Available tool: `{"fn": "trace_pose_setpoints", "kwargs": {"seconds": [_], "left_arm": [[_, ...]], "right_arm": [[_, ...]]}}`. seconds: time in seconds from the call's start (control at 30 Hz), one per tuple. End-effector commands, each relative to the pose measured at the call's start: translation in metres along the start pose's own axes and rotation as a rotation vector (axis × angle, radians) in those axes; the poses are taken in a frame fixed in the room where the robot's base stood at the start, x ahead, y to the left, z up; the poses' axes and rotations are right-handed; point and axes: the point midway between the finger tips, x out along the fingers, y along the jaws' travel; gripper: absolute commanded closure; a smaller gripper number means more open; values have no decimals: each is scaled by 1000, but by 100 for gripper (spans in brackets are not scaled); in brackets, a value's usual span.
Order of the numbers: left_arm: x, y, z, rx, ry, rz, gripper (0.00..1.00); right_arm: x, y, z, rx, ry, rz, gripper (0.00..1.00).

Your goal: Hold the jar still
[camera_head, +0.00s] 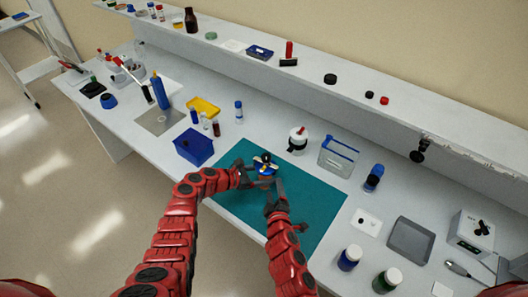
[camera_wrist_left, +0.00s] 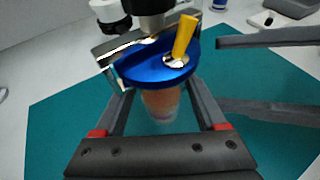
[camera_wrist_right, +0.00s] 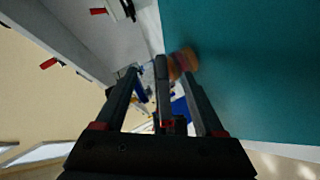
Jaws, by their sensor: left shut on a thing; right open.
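The jar (camera_head: 266,174) stands on the teal mat (camera_head: 310,200), with a clear body and orange-brown contents in the left wrist view (camera_wrist_left: 160,103). A blue round piece (camera_wrist_left: 150,66) covers its top, with a silver bar, a dark cylinder and a yellow stick on or above it. My left gripper (camera_head: 253,176) is shut on the jar, one finger on each side of its body. My right gripper (camera_head: 275,190) is open and empty at the jar's near right side. Its fingers reach in from the right in the left wrist view. The jar is partly visible in the right wrist view (camera_wrist_right: 183,62).
A blue bin (camera_head: 194,147) stands left of the mat. Bottles (camera_head: 349,258) and a grey tray (camera_head: 410,240) are to the right. The mat's right part is clear.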

Motion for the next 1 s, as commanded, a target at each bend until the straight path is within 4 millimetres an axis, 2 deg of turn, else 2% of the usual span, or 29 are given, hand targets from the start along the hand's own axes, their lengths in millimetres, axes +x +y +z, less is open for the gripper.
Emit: {"fn": "trace_pose_setpoints", "kwargs": {"seconds": [0.1,0.2,0.3,0.4,0.53,0.63,1.0], "left_arm": [[0,0,1,1,-2,0,100],[0,0,1,1,-2,0,100],[0,0,1,1,-2,0,100],[0,0,1,1,-2,0,100],[0,0,1,1,-2,0,100],[0,0,1,1,-1,0,100],[0,0,1,0,-2,0,100]], "right_arm": [[-7,19,-13,414,126,14,29],[-14,35,-23,700,220,10,29],[-21,48,-31,900,295,1,29],[-25,57,-35,1021,340,-9,29],[-22,64,-40,1078,367,-13,29],[-11,66,-43,1082,368,-13,29],[56,77,-63,1080,363,-12,29]]}}
